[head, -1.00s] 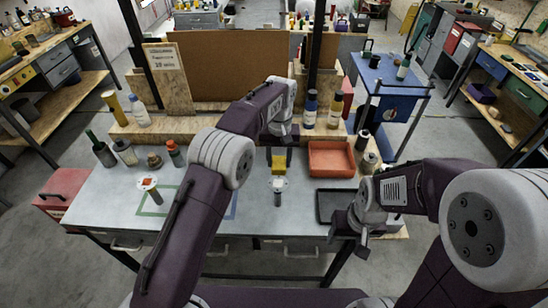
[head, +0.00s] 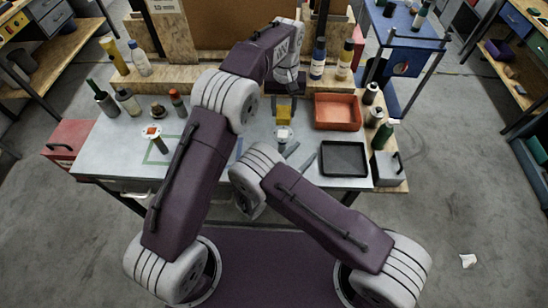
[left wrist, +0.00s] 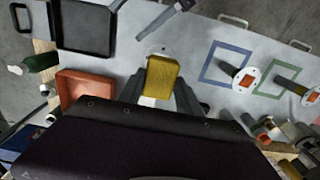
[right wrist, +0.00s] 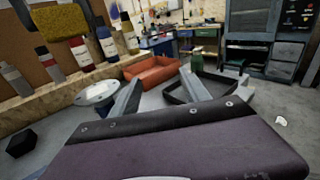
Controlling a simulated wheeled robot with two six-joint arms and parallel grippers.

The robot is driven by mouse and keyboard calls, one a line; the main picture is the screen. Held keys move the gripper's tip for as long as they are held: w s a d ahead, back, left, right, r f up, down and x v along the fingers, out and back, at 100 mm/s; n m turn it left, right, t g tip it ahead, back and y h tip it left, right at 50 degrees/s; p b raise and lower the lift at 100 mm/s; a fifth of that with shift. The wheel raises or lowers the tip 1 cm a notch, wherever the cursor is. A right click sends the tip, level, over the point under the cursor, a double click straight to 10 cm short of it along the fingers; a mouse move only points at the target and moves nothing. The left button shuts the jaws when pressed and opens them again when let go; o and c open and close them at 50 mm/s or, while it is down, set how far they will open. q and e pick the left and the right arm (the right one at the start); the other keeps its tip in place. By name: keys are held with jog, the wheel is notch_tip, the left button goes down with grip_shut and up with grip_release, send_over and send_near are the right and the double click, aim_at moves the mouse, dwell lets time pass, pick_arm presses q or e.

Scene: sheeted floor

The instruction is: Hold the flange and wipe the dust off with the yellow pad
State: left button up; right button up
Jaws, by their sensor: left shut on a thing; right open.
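My left gripper (head: 284,104) is shut on the yellow pad (head: 283,116), just above a white flange (head: 284,136) on the grey table (head: 215,165). The pad also shows in the left wrist view (left wrist: 161,77) and hides most of that flange; contact cannot be told. My right gripper (right wrist: 159,92) is open and empty, low beside the flange, whose disc (right wrist: 97,92) lies left of its fingers in the right wrist view. Another flange (head: 152,132) with an orange patch stands at left, by a green square outline. The left wrist view shows a further flange (left wrist: 245,77) by the blue outline.
An orange tray (head: 337,125) and a black tray (head: 344,158) lie right of the pad. Bottles (head: 317,60) stand on the wooden ledge behind. A grey box (head: 388,168) is at the right edge. Bottles and cans (head: 127,101) crowd the left back corner.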

jog(key=s+a+f+n+t+y, duration=0.1)
jog(key=a+f+y, duration=0.1)
jog(key=a+f, duration=0.15)
jog(key=n+t+y, duration=0.3)
jog(key=y, duration=0.1)
send_near(285, 132)
notch_tip(285, 132, down, 2)
jog(key=shift+g, duration=0.3)
jog(key=x, duration=1.2)
jog(key=shift+w+a, duration=0.1)
jog(key=shift+a, duration=0.15)
jog(key=shift+f, duration=0.1)
grip_shut()
